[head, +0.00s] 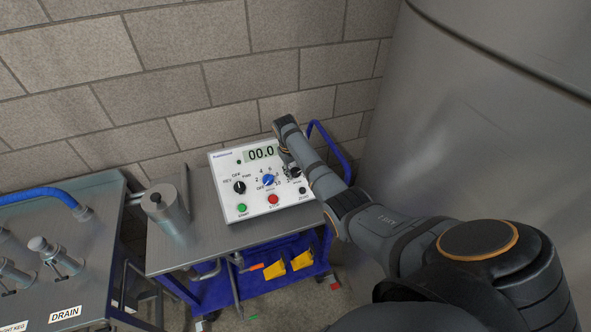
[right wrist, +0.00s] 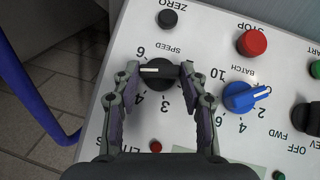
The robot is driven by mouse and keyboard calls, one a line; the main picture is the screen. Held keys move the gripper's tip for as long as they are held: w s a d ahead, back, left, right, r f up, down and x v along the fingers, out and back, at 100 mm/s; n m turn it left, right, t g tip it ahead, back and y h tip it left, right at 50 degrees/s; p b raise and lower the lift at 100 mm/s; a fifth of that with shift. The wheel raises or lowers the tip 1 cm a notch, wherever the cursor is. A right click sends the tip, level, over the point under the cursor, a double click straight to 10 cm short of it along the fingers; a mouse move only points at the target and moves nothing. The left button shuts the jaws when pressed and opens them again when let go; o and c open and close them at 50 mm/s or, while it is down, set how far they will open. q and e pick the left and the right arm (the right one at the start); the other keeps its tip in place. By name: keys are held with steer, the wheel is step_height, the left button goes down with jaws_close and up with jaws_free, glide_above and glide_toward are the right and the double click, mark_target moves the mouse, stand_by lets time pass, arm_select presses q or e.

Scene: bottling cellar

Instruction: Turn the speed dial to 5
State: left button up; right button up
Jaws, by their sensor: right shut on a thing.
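The speed dial (right wrist: 166,88) is a black knob with a white pointer line on the white control panel (right wrist: 220,25). In the right wrist view, where the lettering is upside down, the pointer aims left, between the printed 6 and 4. The mark between these is hidden by a finger. My right gripper (right wrist: 160,82) is shut on the dial, one finger on each side of it. In the head view the panel (head: 222,172) stands on a steel cart, and my right gripper (head: 288,157) reaches down over its right side. My left gripper is not in view.
Beside the speed dial are the blue batch dial (right wrist: 238,97), the red stop button (right wrist: 252,43) and the black zero button (right wrist: 168,18). The display (head: 261,153) reads 00.0. A steel cylinder (head: 165,205) stands left of the panel. A blue handle (head: 330,140) rises behind.

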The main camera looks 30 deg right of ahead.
steer(key=shift+f, duration=0.1)
steer(key=o, duration=1.1)
steer(key=shift+o, duration=0.2)
steer(key=v, duration=1.2)
